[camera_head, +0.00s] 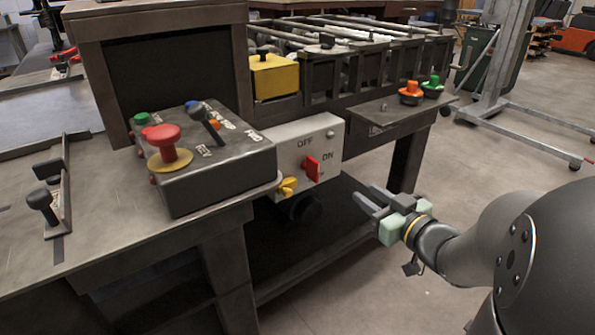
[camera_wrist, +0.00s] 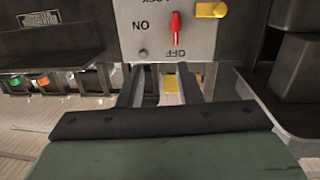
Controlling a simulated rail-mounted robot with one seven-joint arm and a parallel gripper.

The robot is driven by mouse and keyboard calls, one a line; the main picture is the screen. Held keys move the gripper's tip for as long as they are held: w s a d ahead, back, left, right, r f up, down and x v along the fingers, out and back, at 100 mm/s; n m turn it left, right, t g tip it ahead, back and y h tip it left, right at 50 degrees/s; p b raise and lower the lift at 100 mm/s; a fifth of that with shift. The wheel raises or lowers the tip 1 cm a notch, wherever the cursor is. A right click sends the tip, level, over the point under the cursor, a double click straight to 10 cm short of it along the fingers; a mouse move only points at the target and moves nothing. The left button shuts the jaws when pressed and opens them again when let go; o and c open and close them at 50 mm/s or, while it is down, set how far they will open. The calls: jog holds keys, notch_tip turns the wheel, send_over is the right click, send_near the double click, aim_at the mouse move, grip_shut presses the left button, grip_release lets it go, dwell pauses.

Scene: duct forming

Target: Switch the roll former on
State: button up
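The roll former's light grey switch box (camera_head: 323,137) is on the machine's front, marked OFF and ON. It shows upside down in the wrist view (camera_wrist: 150,38). Its red rotary switch (camera_head: 311,168) stands upright in line with OFF in the wrist view (camera_wrist: 176,27), with ON off to the side. A yellow lever (camera_head: 287,188), marked near LOCK in the wrist view (camera_wrist: 210,10), sits at the box's lower edge. My gripper (camera_head: 368,203) is open and empty, right of and below the box. Its two fingers (camera_wrist: 158,78) point at the box, apart from the switch.
A dark control box (camera_head: 215,170) with a red mushroom button (camera_head: 163,145) stands on the table, left of the switch box. A yellow block (camera_head: 274,77) sits above. Orange (camera_head: 411,92) and green (camera_head: 433,86) buttons are on a ledge at right. The floor near my gripper is clear.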

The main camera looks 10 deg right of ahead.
aim_at(318, 169)
jog(key=shift+n+y, duration=0.3)
jog(key=shift+y, duration=0.5)
jog(key=p+x, duration=0.2)
jog(key=x, duration=0.3)
jog(key=a+p+x, duration=0.1)
jog(key=p+x, duration=0.2)
jog(key=x, duration=0.3)
jog(key=p+x, duration=0.3)
jog(key=x, duration=0.2)
jog(key=shift+s+a+f, duration=0.2)
jog(key=shift+a+f, duration=0.05)
jog(key=shift+a, duration=0.05)
grip_shut()
